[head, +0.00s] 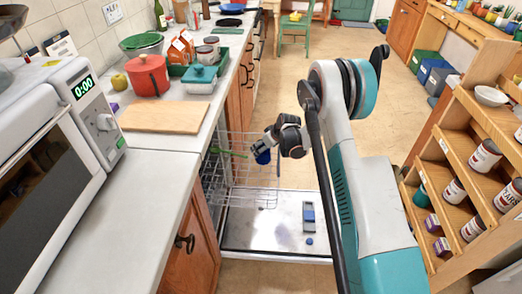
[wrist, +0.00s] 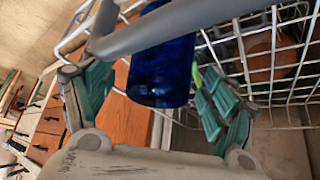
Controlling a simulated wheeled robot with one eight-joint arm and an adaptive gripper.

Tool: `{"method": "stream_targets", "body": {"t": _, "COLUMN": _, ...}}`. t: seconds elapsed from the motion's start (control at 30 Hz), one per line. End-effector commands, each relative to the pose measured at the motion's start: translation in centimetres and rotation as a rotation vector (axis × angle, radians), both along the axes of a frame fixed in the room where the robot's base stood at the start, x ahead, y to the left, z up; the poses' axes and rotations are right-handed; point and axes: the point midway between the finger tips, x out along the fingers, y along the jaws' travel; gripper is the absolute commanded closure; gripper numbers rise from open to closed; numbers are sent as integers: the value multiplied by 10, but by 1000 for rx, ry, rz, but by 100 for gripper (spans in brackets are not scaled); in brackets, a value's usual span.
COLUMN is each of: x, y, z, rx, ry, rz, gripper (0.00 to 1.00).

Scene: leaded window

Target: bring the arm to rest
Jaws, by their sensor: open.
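My gripper (head: 268,141) is at the end of my arm, over the wire dishwasher rack (head: 238,184) in the head view. In the wrist view its teal-padded fingers (wrist: 150,82) are spread apart. A dark blue cup (wrist: 165,70) shows between and beyond them, with a grey bar crossing in front of it. The same blue cup (head: 263,157) shows just below the gripper in the head view. I cannot tell whether the fingers touch it.
The open dishwasher door (head: 270,225) lies low beneath the rack. The counter (head: 140,185) with a microwave (head: 60,130) is at left. A wooden shelf (head: 460,150) with cans stands at right. Floor (head: 300,85) is clear beyond the arm.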

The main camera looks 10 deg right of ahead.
Motion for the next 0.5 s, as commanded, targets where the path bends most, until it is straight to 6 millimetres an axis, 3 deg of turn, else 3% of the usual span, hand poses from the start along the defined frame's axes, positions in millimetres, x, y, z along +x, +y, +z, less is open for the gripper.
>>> {"method": "stream_targets", "body": {"t": 0.23, "x": -21, "y": -11, "z": 36, "rx": 0, "ry": 1, "rz": -1, "gripper": 22}}
{"method": "stream_targets", "body": {"t": 0.5, "x": -31, "y": -16, "z": 53, "rx": 0, "ry": 1, "rz": 0, "gripper": 22}}
